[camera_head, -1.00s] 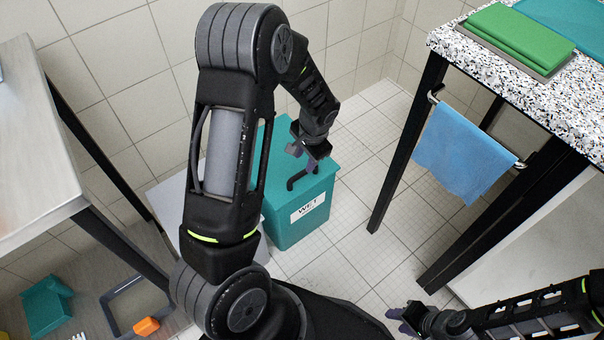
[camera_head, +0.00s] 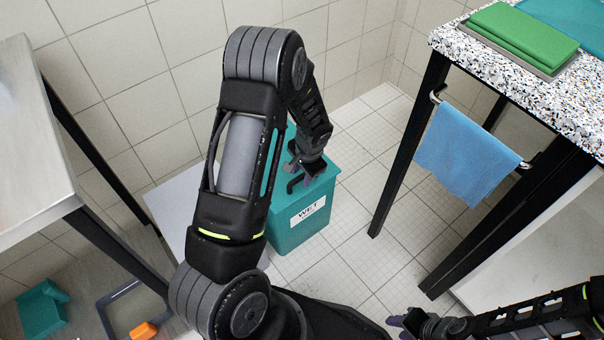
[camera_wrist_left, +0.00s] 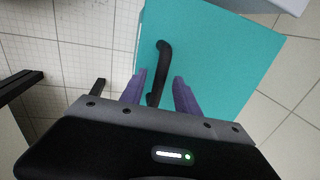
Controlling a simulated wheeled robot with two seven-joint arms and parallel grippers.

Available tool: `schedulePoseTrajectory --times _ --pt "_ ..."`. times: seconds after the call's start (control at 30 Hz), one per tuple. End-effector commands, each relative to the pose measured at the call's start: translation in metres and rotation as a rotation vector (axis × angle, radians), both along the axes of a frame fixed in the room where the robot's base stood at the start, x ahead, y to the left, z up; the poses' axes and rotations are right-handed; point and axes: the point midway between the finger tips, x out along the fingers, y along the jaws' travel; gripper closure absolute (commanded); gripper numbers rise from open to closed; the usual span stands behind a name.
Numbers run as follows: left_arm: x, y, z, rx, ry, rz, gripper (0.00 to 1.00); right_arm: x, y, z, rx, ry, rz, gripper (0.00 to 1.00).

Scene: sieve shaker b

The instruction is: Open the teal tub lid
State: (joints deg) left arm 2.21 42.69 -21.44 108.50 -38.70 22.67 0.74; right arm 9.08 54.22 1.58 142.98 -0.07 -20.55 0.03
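The teal tub (camera_head: 300,225) stands on the tiled floor with a white label reading "WET" on its front. Its flat teal lid (camera_wrist_left: 215,60) lies on top, and my arm hides part of it in the head view. A black bar handle (camera_wrist_left: 160,65) is on the lid; it also shows in the head view (camera_head: 297,184). My left gripper (camera_wrist_left: 160,80) is open just above the lid, its purple fingers on either side of the handle, apart from it. My right gripper (camera_head: 397,322) is low at the bottom right, away from the tub; its opening is unclear.
A metal table (camera_head: 35,150) is at the left, with an orange object (camera_head: 143,330) on the shelf below. Floor between tub and counter is clear.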

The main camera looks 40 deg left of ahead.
Motion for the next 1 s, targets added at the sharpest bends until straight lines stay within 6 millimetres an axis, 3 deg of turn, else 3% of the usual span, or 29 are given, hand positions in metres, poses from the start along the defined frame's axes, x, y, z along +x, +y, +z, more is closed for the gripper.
schedulePoseTrajectory --times 0.1,0.57,1.0 --pt "0.0000 -0.0001 0.0003 0.000 0.000 0.000 0.63 0.0000 0.0000 0.0001 0.000 0.000 0.000 0.64" --pt "-0.0001 -0.0003 0.0005 0.000 0.000 -0.001 1.00 0.0000 0.0001 0.0001 0.000 0.000 0.000 0.64" --pt "-0.0001 -0.0003 0.0005 0.000 0.000 -0.001 1.00 0.0000 0.0000 0.0001 0.000 0.000 0.000 0.64"
